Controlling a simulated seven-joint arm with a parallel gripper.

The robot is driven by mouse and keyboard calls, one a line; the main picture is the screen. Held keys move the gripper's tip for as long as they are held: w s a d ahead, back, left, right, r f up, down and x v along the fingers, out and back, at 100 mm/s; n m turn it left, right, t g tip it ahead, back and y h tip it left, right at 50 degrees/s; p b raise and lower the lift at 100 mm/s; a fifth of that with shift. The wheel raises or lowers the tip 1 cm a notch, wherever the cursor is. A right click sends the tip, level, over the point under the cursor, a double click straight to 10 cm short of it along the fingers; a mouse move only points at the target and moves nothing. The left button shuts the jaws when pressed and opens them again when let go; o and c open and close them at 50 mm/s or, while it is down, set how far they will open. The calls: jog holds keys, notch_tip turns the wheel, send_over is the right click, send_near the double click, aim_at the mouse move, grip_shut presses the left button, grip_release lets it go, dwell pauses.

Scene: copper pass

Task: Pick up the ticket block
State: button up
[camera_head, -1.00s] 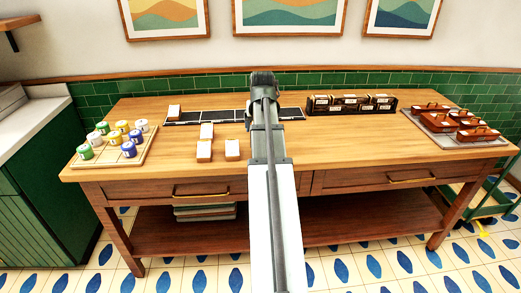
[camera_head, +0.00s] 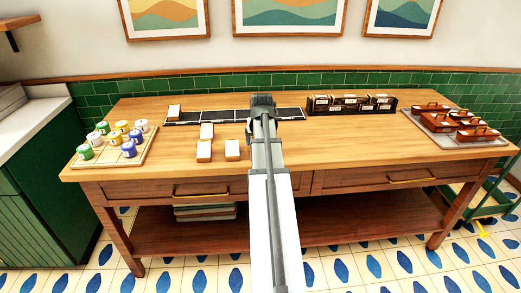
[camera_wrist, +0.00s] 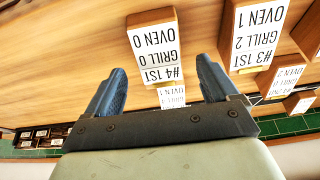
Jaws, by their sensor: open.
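Several white-topped wooden ticket blocks are on the table. In the head view, one (camera_head: 207,131) is behind a front pair, a left one (camera_head: 204,150) and a right one (camera_head: 232,149). Another block (camera_head: 174,111) is at the left end of the dark rack (camera_head: 227,115). In the wrist view, a block reading "#4 1ST GRILL 0 OVEN 0" (camera_wrist: 155,48) shows between and beyond my open fingers; a "#3 1ST GRILL 2 OVEN 1" block (camera_wrist: 255,32) is to its right. My gripper (camera_wrist: 160,82) is empty and apart from them; in the head view my arm hides its fingers.
A board of colored jars (camera_head: 115,152) is at the table's left. Black boxes with labels (camera_head: 350,103) stand at the back right. A tray (camera_head: 437,138) of brown handled boxes is at the far right. The right front of the tabletop is clear.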

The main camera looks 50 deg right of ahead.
jog(key=shift+x, duration=1.85)
jog(key=shift+c, duration=0.2)
jog(key=shift+s, duration=0.1)
jog(key=c, duration=1.1)
